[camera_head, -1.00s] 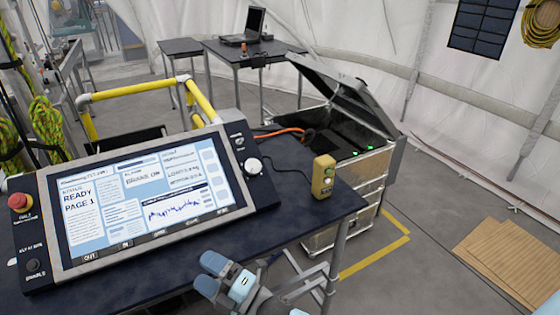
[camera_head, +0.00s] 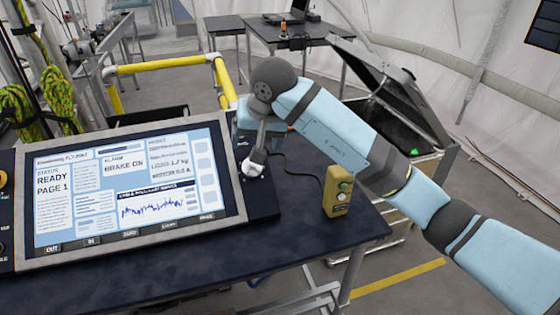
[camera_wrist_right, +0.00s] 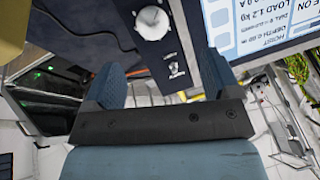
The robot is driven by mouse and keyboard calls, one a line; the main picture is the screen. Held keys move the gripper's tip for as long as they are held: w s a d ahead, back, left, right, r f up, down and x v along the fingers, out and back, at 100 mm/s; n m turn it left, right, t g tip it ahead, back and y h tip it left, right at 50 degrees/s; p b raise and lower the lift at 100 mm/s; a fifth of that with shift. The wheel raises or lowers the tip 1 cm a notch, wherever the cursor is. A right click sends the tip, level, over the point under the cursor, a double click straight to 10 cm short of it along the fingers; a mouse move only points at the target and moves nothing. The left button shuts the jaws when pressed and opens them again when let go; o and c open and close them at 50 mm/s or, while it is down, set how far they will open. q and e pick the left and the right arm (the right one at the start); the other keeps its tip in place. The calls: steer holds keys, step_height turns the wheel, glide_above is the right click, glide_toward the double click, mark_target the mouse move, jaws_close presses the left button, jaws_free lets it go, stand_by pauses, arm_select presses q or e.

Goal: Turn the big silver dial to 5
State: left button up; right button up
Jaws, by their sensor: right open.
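The big silver dial (camera_head: 252,169) is on the right side strip of the tilted control console (camera_head: 120,247), beside its screen. My right gripper (camera_head: 260,150) has come in from the right, just above the dial and overlapping it in the head view. In the right wrist view the round dial (camera_wrist_right: 152,22) sits ahead, between the lines of the two spread blue fingers (camera_wrist_right: 163,72). The gripper is open with nothing between its fingers. I cannot make out the dial's setting. My left gripper is not in view.
A yellow rail (camera_head: 165,64) and an open metal case (camera_head: 400,90) are beyond. The table's front right is clear.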

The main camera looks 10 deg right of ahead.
mark_target(253, 166)
steer(key=shift+h, duration=0.3)
steer(key=x, duration=0.4)
steer(key=p+x, duration=0.1)
steer(key=x, duration=0.2)
steer(key=w+x, duration=0.1)
steer(key=x, duration=0.3)
steer(key=shift+w+d+f+p, duration=0.1)
steer(key=shift+w+d+p, duration=0.1)
steer(key=shift+d+p, duration=0.15)
steer(key=shift+w+a+f, duration=0.1)
steer(key=shift+w+f, duration=0.15)
steer(key=shift+f, duration=0.35)
steer(key=c, duration=0.9)
